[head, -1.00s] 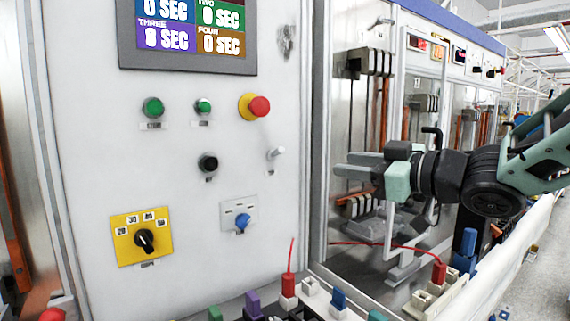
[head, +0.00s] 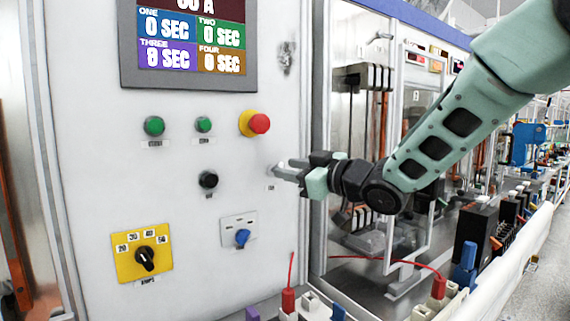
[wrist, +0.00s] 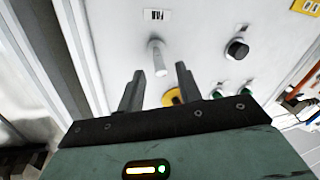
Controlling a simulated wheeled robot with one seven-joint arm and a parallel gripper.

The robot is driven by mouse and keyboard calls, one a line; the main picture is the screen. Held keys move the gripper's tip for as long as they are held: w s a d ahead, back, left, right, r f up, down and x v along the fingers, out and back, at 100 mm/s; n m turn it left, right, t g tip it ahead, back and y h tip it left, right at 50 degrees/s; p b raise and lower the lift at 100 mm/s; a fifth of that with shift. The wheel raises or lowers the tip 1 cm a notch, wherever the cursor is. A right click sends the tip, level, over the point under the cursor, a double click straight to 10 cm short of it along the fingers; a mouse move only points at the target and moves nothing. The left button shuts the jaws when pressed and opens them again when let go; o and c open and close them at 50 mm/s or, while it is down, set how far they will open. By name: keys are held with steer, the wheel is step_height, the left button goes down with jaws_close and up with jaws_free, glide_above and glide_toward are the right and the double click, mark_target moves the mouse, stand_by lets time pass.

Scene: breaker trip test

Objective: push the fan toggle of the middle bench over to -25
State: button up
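The fan toggle (wrist: 157,57) is a short pale metal lever on the white panel. In the wrist view it shows under its FAN label (wrist: 156,15), between the lines of my two fingers and just past their tips. In the wrist view my gripper (wrist: 160,70) is open, with a clear gap between the fingers and nothing held. Whether a finger touches the lever I cannot tell.
A red emergency button (head: 259,123) on a yellow ring sits above the toggle. A black knob (head: 208,180), a blue knob (head: 242,237) and a yellow dial plate (head: 128,262) are nearby. A glass-doored cabinet stands right of the panel. Coloured plugs line the bench edge below.

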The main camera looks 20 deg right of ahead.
steer(key=shift+x, duration=1.1)
jaws_close()
